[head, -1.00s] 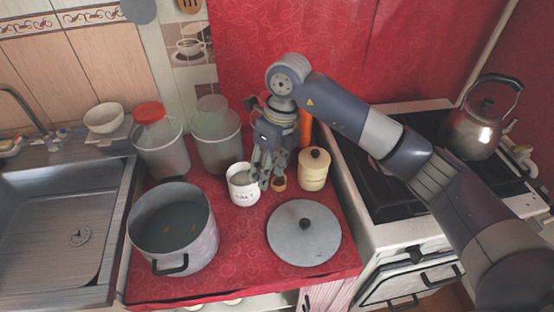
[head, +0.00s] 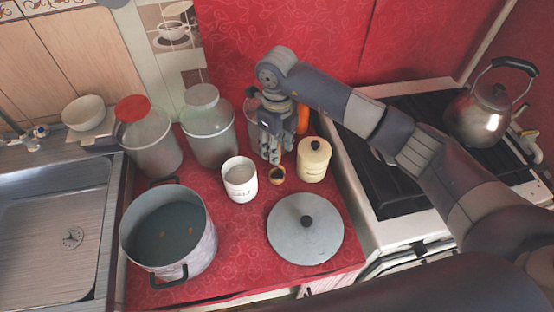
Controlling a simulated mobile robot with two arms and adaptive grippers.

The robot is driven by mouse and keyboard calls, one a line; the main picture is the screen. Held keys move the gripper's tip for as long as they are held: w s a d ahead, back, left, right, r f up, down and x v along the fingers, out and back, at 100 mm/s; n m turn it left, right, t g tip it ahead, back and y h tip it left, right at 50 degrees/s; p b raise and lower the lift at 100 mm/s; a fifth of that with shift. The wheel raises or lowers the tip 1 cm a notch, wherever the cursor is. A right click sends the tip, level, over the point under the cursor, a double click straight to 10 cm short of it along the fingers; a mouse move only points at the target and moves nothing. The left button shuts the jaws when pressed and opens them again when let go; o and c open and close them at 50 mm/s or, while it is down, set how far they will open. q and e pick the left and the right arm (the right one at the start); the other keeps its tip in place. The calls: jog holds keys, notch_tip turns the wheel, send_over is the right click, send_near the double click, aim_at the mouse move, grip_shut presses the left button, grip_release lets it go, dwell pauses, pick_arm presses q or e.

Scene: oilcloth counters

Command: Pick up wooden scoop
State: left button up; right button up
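The wooden scoop (head: 277,176) is a small brown piece with a round dark hollow, on the red counter between the white mug and the cream canister. My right gripper (head: 275,160) points down just above and behind it, with its fingertips next to the scoop. The fingers look close together, but the view does not show whether they grip it. Part of the scoop may be hidden behind the fingers. My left gripper is not in view.
A white mug (head: 239,181) stands left of the scoop and a lidded cream canister (head: 313,162) right. A grey lid (head: 305,230) lies in front. A big pot (head: 205,245), jars (head: 209,132) and stove (head: 362,165) surround the spot. Little room is free around the scoop.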

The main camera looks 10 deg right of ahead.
notch_tip(320, 180, down, 4)
jog(key=shift+r+p, duration=0.1)
jog(key=shift+p, duration=0.4)
jog(key=shift+w, duration=0.1)
grip_shut()
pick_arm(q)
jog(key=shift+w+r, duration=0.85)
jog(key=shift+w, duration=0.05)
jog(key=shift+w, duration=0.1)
